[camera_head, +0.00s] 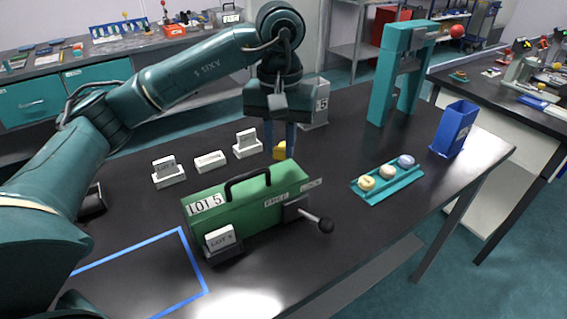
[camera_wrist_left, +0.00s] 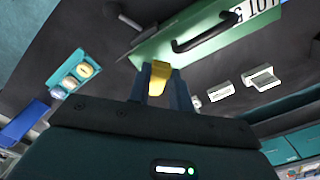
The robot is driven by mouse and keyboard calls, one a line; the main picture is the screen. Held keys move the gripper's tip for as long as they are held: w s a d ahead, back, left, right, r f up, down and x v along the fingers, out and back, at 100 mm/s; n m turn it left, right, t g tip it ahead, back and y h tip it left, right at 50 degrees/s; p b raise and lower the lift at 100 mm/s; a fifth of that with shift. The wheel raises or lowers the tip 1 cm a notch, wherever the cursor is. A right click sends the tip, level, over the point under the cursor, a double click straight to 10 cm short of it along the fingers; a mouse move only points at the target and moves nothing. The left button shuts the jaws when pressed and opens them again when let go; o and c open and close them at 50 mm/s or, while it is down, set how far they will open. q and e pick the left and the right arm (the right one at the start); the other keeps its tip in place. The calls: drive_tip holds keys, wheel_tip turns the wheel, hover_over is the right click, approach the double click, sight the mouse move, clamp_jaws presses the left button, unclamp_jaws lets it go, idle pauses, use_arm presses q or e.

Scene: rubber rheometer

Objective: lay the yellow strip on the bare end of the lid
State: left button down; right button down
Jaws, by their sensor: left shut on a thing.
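My left gripper (camera_head: 279,143) points down with its blue fingers shut on a small yellow strip (camera_head: 280,152). The strip also shows between the fingertips in the left wrist view (camera_wrist_left: 160,72). The green case (camera_head: 250,212) stands on the dark table in front of the gripper. My right gripper is not in view.
Several white label blocks (camera_head: 210,161) stand behind and left of the case. A black-knobbed lever (camera_head: 325,225) sticks out at its front right. A teal tray (camera_head: 402,185) with three round pieces, a blue bin (camera_head: 455,128) and a teal frame (camera_head: 383,88) stand to the right.

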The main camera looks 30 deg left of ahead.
sight(280, 157)
use_arm(q)
wheel_tip(280, 157, down, 5)
drive_tip(key=shift+r, duration=0.15)
drive_tip(key=shift+f, duration=0.6)
drive_tip(key=c, duration=1.6)
unclamp_jaws()
drive_tip(key=shift+r, duration=0.1)
drive_tip(key=o, duration=0.3)
